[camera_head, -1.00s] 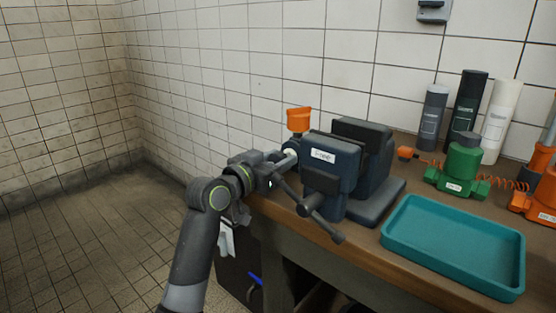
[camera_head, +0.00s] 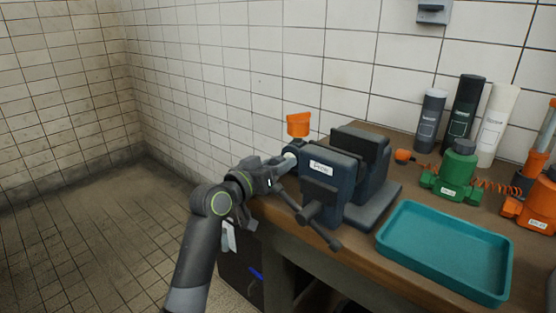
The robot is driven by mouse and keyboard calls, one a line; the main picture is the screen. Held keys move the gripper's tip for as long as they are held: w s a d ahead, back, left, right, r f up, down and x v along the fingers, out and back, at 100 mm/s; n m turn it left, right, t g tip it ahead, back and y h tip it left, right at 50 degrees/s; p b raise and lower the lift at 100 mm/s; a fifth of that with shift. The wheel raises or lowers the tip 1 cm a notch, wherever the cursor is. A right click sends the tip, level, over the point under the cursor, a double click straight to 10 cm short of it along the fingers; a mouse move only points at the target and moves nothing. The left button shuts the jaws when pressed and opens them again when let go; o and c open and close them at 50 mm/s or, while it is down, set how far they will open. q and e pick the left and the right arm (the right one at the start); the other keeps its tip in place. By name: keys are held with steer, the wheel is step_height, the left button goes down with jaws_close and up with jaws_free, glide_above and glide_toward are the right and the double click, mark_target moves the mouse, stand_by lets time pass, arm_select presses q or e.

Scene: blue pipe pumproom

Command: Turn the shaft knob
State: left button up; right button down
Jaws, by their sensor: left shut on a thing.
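A dark blue fitting with an orange cap (camera_head: 298,124) on top stands at the back left of the workbench, behind the dark blue vise (camera_head: 330,165). A short pale shaft (camera_head: 290,156) shows at its front left side. My left gripper (camera_head: 284,165) reaches in from the left, level with this shaft and below the orange cap. Its jaws are shut on the shaft knob, which they and the wrist mostly hide. The gripper is apart from the orange cap. My right gripper is not in view.
The vise and its slanting handle (camera_head: 322,230) stand close to the right of my left gripper. A teal tray (camera_head: 445,250), a green pump (camera_head: 455,172) and several bottles are farther right on the wooden bench (camera_head: 345,250). Tiled floor is open at left.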

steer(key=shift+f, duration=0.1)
arm_select(q)
steer(key=o, duration=1)
steer(key=p+v, duration=0.1)
steer(key=v, duration=1.6)
steer(key=shift+s+a, duration=0.15)
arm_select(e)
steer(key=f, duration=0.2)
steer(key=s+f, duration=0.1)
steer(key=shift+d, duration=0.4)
